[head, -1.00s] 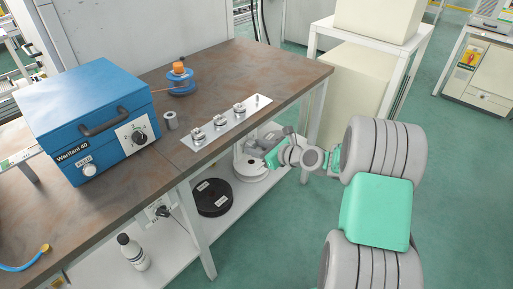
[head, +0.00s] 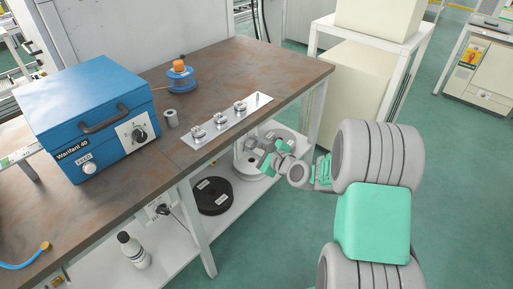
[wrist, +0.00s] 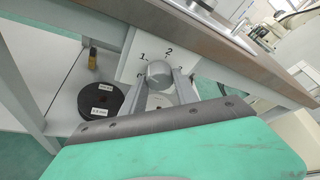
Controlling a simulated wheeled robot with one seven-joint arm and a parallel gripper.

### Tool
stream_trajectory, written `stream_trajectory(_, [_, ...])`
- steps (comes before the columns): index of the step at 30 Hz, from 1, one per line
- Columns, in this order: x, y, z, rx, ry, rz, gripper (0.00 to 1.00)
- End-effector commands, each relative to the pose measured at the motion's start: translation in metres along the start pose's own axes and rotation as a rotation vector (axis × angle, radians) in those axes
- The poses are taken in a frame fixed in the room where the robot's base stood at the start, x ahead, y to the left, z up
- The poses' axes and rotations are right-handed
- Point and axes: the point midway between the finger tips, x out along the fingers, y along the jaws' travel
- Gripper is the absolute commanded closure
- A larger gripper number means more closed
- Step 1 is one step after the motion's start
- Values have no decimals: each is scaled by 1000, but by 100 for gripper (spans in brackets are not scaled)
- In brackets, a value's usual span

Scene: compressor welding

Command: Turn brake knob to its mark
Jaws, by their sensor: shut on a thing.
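The brake knob (wrist: 158,73) is a round grey knob on a white plate (wrist: 132,62) under the bench's front edge, seen in the wrist view. Dark numbers 1 and 2 are printed above it; other marks beside it are partly covered by the fingers. My gripper (wrist: 162,84) has one finger on each side of the knob and is shut on it. I cannot tell which number the knob points to. In the head view my gripper (head: 270,158) is below the bench's right part, and the knob is hidden there.
A black disc (head: 213,196) and a white bottle (head: 133,250) stand on the lower shelf. A blue box (head: 88,106), an orange-topped spool (head: 180,76) and a metal fixture plate (head: 227,120) are on the bench (head: 275,75). Green floor to the right is free.

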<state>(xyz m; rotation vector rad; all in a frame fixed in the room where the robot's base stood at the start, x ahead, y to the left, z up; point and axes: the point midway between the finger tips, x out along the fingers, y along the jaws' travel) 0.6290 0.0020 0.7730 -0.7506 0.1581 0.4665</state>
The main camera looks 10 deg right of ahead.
Motion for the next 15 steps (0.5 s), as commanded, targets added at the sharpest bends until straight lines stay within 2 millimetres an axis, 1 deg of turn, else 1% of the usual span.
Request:
stream_trajectory(2, [1,4,-2,-66,-1,-27,100])
stream_trajectory(15, [3,8,-6,-454,-2,-189,100])
